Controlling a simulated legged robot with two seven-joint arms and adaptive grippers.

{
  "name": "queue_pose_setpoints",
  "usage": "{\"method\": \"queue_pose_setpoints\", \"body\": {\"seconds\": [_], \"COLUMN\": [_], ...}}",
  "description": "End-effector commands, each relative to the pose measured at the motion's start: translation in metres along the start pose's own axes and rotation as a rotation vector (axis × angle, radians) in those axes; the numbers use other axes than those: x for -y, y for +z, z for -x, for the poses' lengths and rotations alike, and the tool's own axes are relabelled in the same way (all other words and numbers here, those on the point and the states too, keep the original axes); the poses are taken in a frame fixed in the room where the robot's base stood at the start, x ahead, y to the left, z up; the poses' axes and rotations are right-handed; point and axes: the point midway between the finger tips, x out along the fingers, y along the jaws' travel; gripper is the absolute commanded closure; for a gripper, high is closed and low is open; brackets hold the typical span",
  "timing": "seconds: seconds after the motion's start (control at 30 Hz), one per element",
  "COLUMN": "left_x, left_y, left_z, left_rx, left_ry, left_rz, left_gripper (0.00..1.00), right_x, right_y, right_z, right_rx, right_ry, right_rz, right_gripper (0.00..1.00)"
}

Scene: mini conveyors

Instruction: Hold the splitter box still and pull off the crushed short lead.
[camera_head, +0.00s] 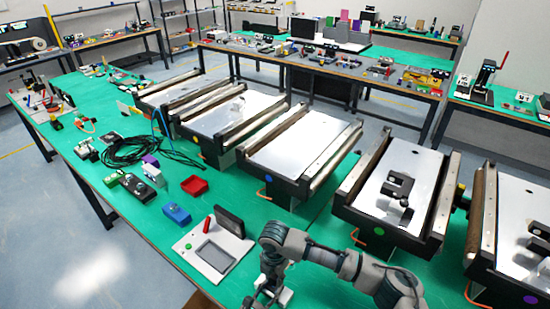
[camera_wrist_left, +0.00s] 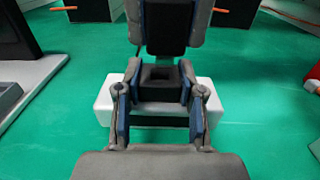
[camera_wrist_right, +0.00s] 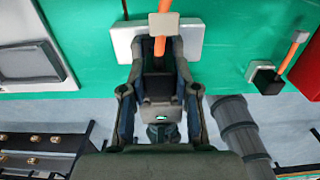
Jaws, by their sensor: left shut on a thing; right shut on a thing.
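The splitter box (camera_wrist_left: 108,104) is a white block on the green table in the left wrist view. In the right wrist view the white box (camera_wrist_right: 190,42) lies beyond my right gripper (camera_wrist_right: 160,62). My right gripper is shut on the orange short lead (camera_wrist_right: 160,48), which runs up over the box to a pale end. Whether the lead is still seated cannot be told. In the head view the white box (camera_head: 286,296) shows beside a gripper at the bottom edge.
A white panel with a grey screen (camera_head: 213,253) lies left of the box. Mini conveyors (camera_head: 395,190) line the far side. Another orange piece (camera_wrist_right: 297,48) with a black end lies at the right.

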Motion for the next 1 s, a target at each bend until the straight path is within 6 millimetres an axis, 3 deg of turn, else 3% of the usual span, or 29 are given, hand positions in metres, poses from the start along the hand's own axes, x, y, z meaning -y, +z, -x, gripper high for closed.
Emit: {"method": "queue_pose_setpoints", "body": {"seconds": [0.7,1.0], "left_x": [0.001,0.001], "left_y": [-0.001,0.0], "left_z": [0.0,0.0], "left_rx": [-0.002,0.0], "left_ry": [-0.003,-0.002], "left_rz": [-0.001,-0.001], "left_gripper": [1.0,1.0], "right_x": [-0.001,0.0], "right_y": [0.0,0.0], "right_z": [0.028,0.031], "right_rx": [0.0,0.0], "right_ry": [0.002,0.002], "right_rz": [0.0,0.0], "right_gripper": [1.0,1.0]}}
